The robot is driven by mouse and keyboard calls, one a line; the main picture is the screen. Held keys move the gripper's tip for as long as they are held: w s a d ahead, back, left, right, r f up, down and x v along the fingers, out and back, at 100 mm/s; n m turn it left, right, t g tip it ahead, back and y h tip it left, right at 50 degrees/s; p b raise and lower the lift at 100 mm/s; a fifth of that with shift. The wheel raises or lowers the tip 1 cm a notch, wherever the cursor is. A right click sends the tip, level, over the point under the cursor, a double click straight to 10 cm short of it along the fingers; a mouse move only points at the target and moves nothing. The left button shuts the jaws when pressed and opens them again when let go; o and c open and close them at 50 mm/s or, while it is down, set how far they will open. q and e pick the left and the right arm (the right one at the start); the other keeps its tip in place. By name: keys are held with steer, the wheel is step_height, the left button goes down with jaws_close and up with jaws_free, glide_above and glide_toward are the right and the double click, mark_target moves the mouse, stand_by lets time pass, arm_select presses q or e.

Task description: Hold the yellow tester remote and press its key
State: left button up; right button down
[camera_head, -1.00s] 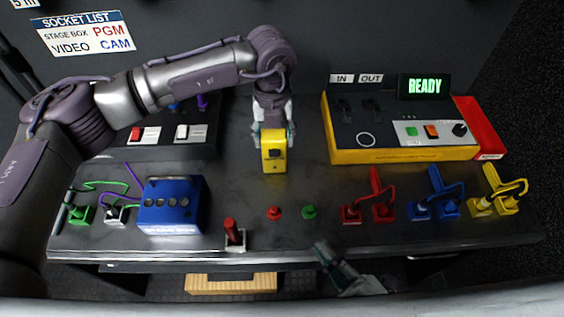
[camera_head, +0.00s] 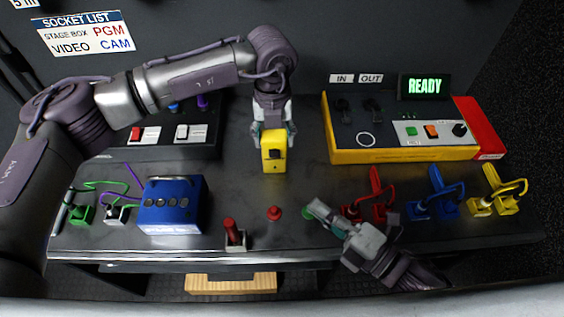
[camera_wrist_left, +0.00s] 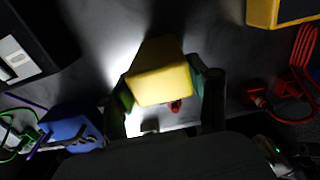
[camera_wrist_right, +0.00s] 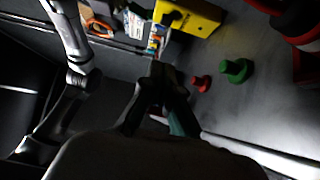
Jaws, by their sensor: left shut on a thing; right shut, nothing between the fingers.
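The yellow tester remote (camera_head: 273,157) is a small yellow box with a dark patch on the face toward me. My left gripper (camera_head: 272,132) is shut on its upper part and holds it upright near the middle of the bench. In the left wrist view the yellow remote (camera_wrist_left: 160,78) fills the space between the fingers (camera_wrist_left: 162,95). My right gripper (camera_head: 316,207) is shut and empty, low over the front of the bench by the green knob, right of and nearer than the remote. In the right wrist view its fingers (camera_wrist_right: 165,85) are together.
A red knob (camera_head: 275,213) and a green knob (camera_head: 307,213) sit on the front bench. Red cable plugs (camera_head: 378,211) stand right of my right gripper. A blue box (camera_head: 172,206) is left, a yellow-edged panel (camera_head: 400,150) back right. A READY display (camera_head: 424,87) is lit.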

mark_target(270, 155)
steer(key=x, duration=0.4)
steer(key=w+d+x, duration=0.1)
steer(key=x, duration=0.7)
steer(key=shift+w+d, duration=0.15)
steer(key=shift+d, duration=0.05)
steer(key=shift+w, duration=0.65)
steer(key=shift+w+d, duration=0.1)
